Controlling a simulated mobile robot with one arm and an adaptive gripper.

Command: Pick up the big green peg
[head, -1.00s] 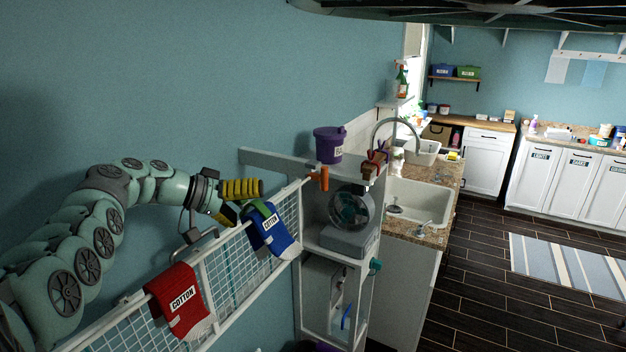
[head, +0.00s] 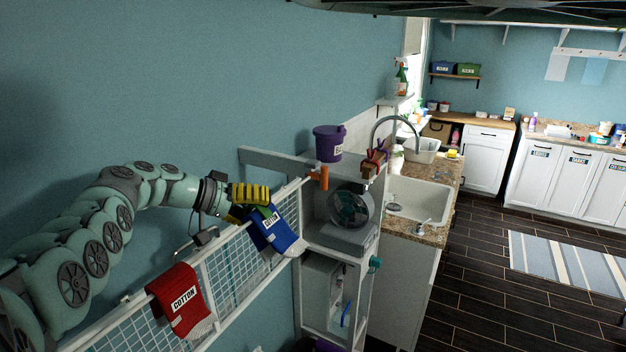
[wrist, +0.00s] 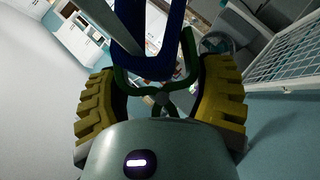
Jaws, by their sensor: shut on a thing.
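The big green peg (wrist: 188,60) shows dark green in the wrist view, between the two ridged yellow fingers of my gripper (wrist: 160,98). My gripper is shut on it. In the head view my gripper (head: 249,194) is at the top of the wall rack, and its fingers hide most of the peg. A blue sock (head: 284,238) with a "COTTON" label hangs tilted just below the fingers. Its blue cloth (wrist: 150,68) also shows in the wrist view, right by the peg. I cannot tell whether the peg still grips the sock.
A red sock (head: 178,305) hangs on the white mesh rack (head: 232,285) to the left. A purple bucket (head: 328,143), an orange item (head: 319,178) and a fan (head: 350,206) are on the shelf unit to the right. The sink (head: 418,200) lies beyond.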

